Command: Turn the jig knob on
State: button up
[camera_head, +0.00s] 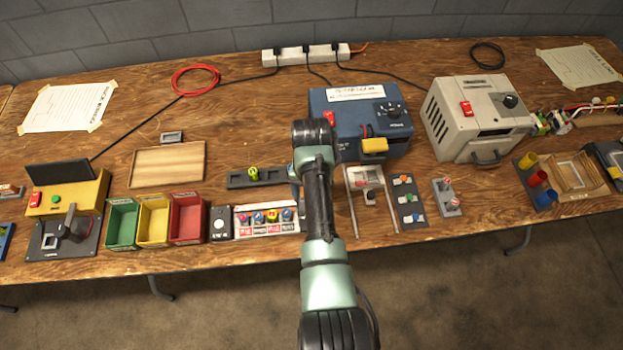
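No readable label marks the jig knob, so I cannot tell which knob it is. A dark knob or handle (75,226) stands on a black plate (48,245) at the far left. Other dark knobs are on the blue box (392,108) and on the beige box (511,101). A small black box (220,224) with a round white top stands at the front, left of my arm. My arm reaches over the table middle. My gripper is mostly hidden behind the arm, near the dark rail holding a green-yellow piece (252,173), and its fingers do not show clearly.
A yellow box (90,190) with a dark panel stands behind the black plate. Green (122,224), yellow (153,220) and red (187,218) bins stand to its right. A wooden board (166,165) lies behind them. Cables run to a white power strip (306,55) at the back.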

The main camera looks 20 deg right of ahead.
notch_tip(320, 180, up, 8)
jog(key=shift+r, duration=0.1)
dwell(0.6)
